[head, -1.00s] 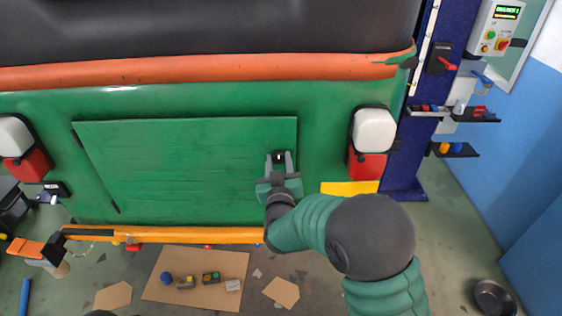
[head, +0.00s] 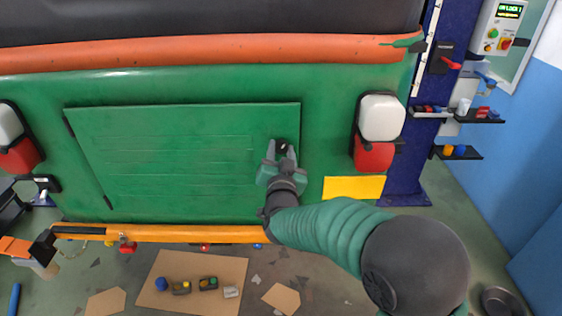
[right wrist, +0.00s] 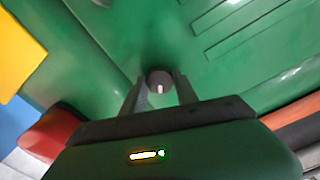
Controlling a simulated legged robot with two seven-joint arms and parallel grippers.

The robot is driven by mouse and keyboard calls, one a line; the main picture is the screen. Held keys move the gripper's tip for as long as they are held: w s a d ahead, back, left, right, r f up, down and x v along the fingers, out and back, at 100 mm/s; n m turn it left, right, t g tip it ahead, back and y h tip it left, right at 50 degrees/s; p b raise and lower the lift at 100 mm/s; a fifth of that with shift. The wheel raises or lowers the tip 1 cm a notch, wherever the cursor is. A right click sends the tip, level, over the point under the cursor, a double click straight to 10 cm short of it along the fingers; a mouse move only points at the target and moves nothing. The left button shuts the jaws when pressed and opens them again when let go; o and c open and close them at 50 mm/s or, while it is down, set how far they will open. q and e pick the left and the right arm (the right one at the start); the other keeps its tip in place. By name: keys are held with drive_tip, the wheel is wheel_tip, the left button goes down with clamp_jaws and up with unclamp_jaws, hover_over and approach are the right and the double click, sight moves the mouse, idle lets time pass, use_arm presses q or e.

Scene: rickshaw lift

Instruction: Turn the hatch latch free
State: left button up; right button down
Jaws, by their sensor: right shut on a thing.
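The green hatch (head: 180,165) is a flat panel on the rear of the green rickshaw body and looks closed. Its latch (head: 282,143) is a small dark round knob near the hatch's right edge. It also shows in the right wrist view (right wrist: 160,77), with a pale mark running roughly along the fingers. My right gripper (head: 283,150) is shut on the latch, one finger on each side, as the right wrist view (right wrist: 158,88) also shows. The fingers hide part of the knob. My left gripper is not in view.
An orange bar (head: 180,234) runs below the hatch. A lamp (head: 380,118) and a yellow plate (head: 354,188) are to the right. A blue post (head: 408,145) stands farther right. A cardboard sheet (head: 225,270) with small parts lies on the floor.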

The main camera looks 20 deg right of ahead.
drive_tip(key=m+b, duration=0.2)
drive_tip(key=b, duration=0.1)
drive_tip(key=m+b, duration=0.3)
drive_tip(key=f+m+b, duration=0.1)
drive_tip(key=m+b, duration=0.1)
drive_tip(key=m, duration=0.1)
drive_tip(key=shift+b, duration=0.4)
drive_tip(key=shift+a+r+m+b, duration=0.1)
drive_tip(key=shift+m+b, duration=1.35)
drive_tip(key=shift+m, duration=0.25)
drive_tip(key=c, duration=1.2)
unclamp_jaws()
drive_tip(key=shift+o, duration=1.3)
drive_tip(key=shift+w+r, duration=0.1)
drive_tip(key=shift+w, duration=0.05)
drive_tip(key=shift+r, duration=0.1)
